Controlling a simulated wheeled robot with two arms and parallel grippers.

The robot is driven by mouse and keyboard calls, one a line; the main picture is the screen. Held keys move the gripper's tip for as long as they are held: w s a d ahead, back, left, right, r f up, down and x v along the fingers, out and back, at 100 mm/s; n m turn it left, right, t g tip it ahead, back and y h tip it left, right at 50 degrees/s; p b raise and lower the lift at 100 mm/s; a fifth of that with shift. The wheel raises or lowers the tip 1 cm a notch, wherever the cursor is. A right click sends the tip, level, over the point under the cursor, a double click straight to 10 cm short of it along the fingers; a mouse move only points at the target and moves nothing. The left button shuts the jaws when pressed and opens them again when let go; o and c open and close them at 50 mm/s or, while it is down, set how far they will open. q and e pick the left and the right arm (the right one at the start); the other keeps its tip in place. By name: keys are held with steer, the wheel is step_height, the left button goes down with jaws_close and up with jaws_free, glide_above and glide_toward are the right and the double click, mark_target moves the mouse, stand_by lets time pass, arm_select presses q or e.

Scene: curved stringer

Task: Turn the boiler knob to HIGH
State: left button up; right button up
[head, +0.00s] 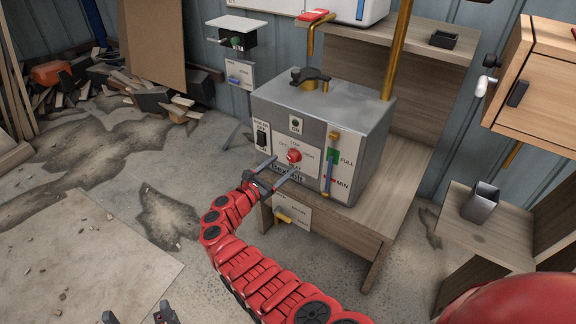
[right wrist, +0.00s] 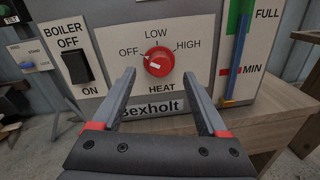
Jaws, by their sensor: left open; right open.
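The red boiler knob (head: 294,156) is on the front panel of the grey metal boiler (head: 330,113). In the right wrist view the knob (right wrist: 158,62) sits under the labels OFF, LOW and HIGH, with HEAT below it. Its pale mark is on its left side, nearer OFF than HIGH. My right gripper (head: 279,164) is open in front of the panel. In the wrist view its fingers (right wrist: 159,73) stand wide on either side below the knob, with nothing between them. My left gripper (head: 138,315) is open and empty at the bottom edge of the head view.
A black BOILER OFF/ON switch (right wrist: 77,66) is left of the knob. A gauge marked FULL and MIN (head: 329,170) is on the right. The boiler stands on a wooden bench (head: 385,200). A wooden cabinet (head: 535,80) hangs at right. Scrap wood lies at the back left.

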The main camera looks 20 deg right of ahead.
mark_target(290, 159)
steer(key=shift+b+x, duration=0.6)
steer(key=shift+x, duration=1.55)
jaws_close()
